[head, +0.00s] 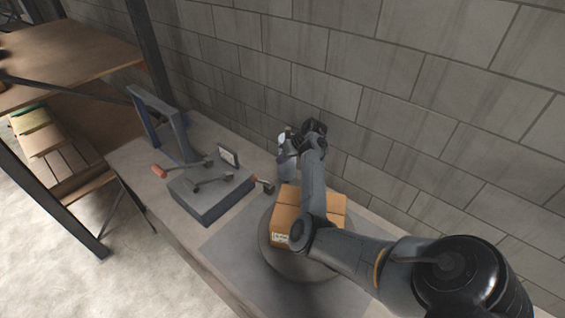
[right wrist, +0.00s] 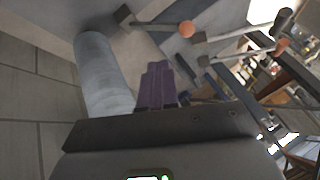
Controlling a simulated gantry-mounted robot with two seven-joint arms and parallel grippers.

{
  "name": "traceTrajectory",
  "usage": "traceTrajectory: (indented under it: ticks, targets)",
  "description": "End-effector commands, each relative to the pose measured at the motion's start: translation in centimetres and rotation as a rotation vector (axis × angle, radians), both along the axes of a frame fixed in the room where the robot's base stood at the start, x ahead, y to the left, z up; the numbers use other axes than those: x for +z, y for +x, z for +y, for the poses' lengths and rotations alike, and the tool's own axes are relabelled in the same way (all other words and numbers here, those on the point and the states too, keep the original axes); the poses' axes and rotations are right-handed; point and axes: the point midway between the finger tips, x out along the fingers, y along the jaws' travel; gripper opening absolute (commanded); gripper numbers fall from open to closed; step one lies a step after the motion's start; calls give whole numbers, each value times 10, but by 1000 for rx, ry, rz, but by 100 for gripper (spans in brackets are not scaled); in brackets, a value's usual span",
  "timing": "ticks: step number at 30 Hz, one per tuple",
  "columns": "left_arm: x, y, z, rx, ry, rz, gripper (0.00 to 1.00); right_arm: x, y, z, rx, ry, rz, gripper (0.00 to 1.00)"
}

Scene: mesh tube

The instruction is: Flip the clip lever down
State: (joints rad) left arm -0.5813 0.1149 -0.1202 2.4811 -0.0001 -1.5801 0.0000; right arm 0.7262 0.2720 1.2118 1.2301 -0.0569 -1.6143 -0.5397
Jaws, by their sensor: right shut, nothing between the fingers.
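Several levers with orange-red knobs stand on a grey block (head: 205,205). One lever (head: 185,168) slants to the left in the head view, and a knob (head: 262,184) shows at the block's right side. In the right wrist view the levers (right wrist: 155,25) run across the top, with orange knobs; which one is the clip lever I cannot tell. My right gripper (head: 281,158) is to the right of the block, near the wall. Its purple fingers (right wrist: 160,84) are shut and empty, apart from the levers. My left gripper is not in view.
A grey-blue cylinder (right wrist: 103,75) stands beside the right fingers. A cardboard box (head: 286,213) sits on a round grey base under my right arm. A blue-grey frame (head: 178,135) stands behind the block. A block wall (head: 400,80) closes the back.

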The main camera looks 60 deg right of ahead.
Motion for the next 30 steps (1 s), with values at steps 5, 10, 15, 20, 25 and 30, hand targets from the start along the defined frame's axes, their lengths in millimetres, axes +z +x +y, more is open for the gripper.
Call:
traceTrajectory:
  ticks: [5,10,15,20,25,30]
  targets:
    - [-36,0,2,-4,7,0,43,-30,14,2,0,0,0,0]
    - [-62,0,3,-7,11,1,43,-49,28,4,0,-1,-1,0]
    - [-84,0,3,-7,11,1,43,-66,39,6,-1,1,0,0]
    - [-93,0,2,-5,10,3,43,-71,52,18,2,-1,0,0]
    - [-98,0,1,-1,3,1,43,-74,63,29,-1,0,-1,0]
    - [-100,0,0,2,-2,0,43,-75,68,34,-1,-1,0,0]
